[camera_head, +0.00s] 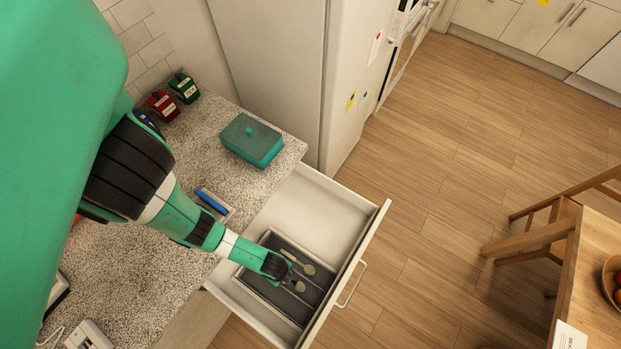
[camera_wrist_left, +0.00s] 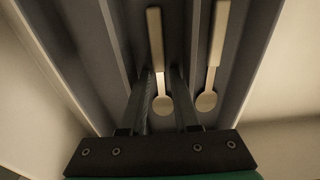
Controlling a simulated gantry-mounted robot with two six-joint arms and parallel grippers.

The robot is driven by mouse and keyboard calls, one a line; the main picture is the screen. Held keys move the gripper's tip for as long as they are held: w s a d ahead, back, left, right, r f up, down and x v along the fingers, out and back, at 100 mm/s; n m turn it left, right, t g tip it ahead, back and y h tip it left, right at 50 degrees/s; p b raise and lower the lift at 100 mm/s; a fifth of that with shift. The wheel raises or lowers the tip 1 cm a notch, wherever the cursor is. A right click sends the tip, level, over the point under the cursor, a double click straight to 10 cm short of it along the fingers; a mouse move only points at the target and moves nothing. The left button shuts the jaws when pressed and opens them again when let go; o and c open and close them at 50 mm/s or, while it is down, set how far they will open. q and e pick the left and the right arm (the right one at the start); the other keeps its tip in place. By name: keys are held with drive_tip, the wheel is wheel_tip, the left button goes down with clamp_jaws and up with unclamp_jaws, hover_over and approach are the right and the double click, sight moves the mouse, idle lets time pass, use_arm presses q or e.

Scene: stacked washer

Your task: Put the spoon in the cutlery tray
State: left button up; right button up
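The dark grey cutlery tray (camera_head: 272,237) sits inside the open drawer. Two pale spoons show in it: one (camera_head: 308,269) farther from me, and one (camera_head: 299,286) close to my left gripper (camera_head: 287,279). In the left wrist view, one spoon (camera_wrist_left: 162,104) lies between the fingers of my left gripper (camera_wrist_left: 162,72), with its handle pointing away. The other spoon (camera_wrist_left: 207,101) lies to the right in the tray. The fingers are apart, with gaps beside the handle. Whether the near spoon touches the tray floor is unclear. My right gripper is out of view.
The white drawer (camera_head: 330,215) is pulled out from the speckled counter (camera_head: 130,270). The drawer has bare room beyond the tray. A wooden table (camera_head: 590,290) is at far right.

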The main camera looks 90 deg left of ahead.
use_arm(q)
wheel_tip(320, 180, up, 12)
drive_tip(key=s+p, duration=0.1)
drive_tip(key=p, duration=0.8)
drive_tip(key=shift+a, duration=0.35)
drive_tip(key=shift+r, duration=0.1)
